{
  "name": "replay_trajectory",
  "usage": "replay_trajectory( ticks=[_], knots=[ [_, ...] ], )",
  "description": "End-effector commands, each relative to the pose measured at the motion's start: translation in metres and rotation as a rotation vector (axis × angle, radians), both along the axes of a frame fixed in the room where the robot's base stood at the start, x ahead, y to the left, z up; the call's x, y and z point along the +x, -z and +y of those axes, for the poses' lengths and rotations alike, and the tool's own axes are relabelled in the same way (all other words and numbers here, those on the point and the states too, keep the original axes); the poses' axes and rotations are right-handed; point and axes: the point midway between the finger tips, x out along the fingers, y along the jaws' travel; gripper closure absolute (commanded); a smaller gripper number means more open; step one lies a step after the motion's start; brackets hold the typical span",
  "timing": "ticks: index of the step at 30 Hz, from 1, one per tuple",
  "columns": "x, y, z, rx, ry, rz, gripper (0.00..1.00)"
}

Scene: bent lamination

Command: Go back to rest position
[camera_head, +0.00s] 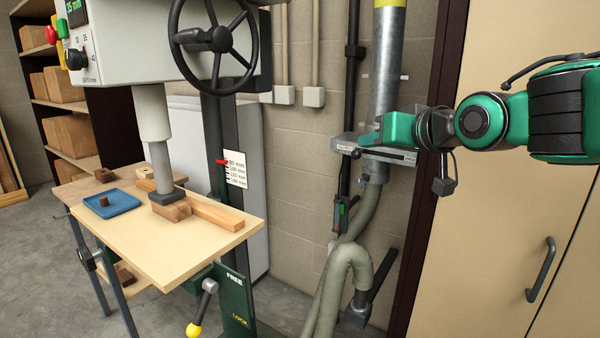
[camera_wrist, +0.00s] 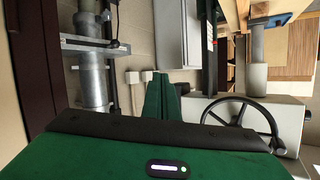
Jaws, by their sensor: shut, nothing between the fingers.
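My gripper (camera_head: 368,141) is raised at the right of the head view, at the end of my green and black arm. Its green fingers point left and appear in front of the grey metal duct fitting; I cannot tell if they touch it. In the wrist view, the two green fingers (camera_wrist: 160,78) are together with nothing between them.
A press with a black handwheel (camera_head: 215,40) stands at left. Its ram rests on a wooden block (camera_head: 170,211) on the table (camera_head: 150,255), beside a blue tray (camera_head: 112,208). A metal duct (camera_head: 385,75) with hose (camera_head: 345,265) and a tan cabinet (camera_head: 480,240) stand at right.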

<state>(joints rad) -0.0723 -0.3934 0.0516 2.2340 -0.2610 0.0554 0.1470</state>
Motion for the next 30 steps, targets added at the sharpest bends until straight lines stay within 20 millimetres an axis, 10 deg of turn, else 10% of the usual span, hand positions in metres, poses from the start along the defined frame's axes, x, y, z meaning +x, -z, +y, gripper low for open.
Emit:
replay_trajectory(
  ticks=[8,15,24,30],
  knots=[
    [-0.047,0.115,-0.135,-0.119,0.255,0.365,1.00],
    [-0.144,0.201,-0.223,-0.140,0.448,0.730,1.00],
    [-0.284,0.266,-0.264,-0.056,0.609,1.159,1.00],
    [-0.320,0.276,-0.264,-0.019,0.636,1.268,1.00]
  ],
)
